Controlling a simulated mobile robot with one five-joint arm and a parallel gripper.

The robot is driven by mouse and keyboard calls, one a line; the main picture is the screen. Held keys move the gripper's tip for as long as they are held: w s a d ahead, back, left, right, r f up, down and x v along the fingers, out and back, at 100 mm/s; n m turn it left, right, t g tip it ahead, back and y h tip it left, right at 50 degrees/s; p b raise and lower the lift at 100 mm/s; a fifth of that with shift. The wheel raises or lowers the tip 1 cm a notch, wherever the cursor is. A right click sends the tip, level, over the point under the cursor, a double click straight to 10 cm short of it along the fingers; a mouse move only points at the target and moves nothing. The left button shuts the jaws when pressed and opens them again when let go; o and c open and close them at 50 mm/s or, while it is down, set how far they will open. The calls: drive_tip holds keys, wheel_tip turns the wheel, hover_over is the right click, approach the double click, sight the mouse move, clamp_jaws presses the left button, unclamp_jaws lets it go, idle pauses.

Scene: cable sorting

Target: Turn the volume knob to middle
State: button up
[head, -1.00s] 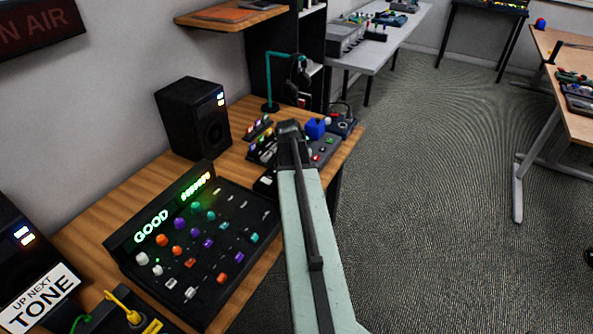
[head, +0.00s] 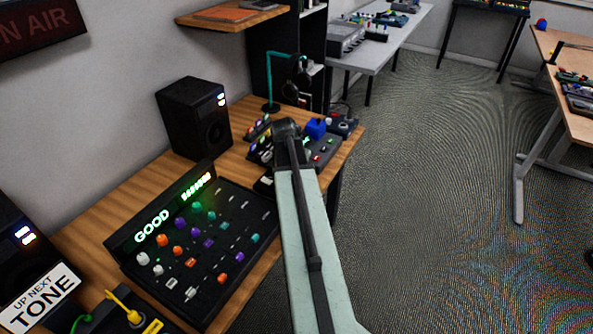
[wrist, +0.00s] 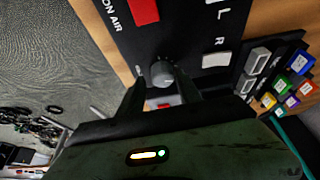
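A round grey knob (wrist: 162,73) stands on a black panel (wrist: 185,45) in the wrist view. I take it to be the volume knob; its pointer mark is not readable. My gripper (wrist: 160,78) has its two dark fingers apart, one on each side of the knob. A small gap seems to show at the left finger; I cannot tell whether the right finger touches. In the head view my arm reaches over the black console at the desk's back right, and hides the gripper and the knob.
The panel has a red button (wrist: 144,12) and a white button (wrist: 216,60) close by. A mixer (head: 205,245) with a lit GOOD display lies left of my arm. A black speaker (head: 193,118) and a headphone stand (head: 270,85) are behind. Open floor is at right.

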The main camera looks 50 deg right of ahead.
drive_tip(key=shift+o, duration=0.2)
drive_tip(key=shift+w, duration=0.1)
drive_tip(key=shift+a+r+p, duration=0.15)
drive_tip(key=shift+r+p, duration=0.15)
drive_tip(key=p+v, duration=0.6)
drive_tip(key=v, duration=0.1)
drive_tip(key=shift+p, duration=0.3)
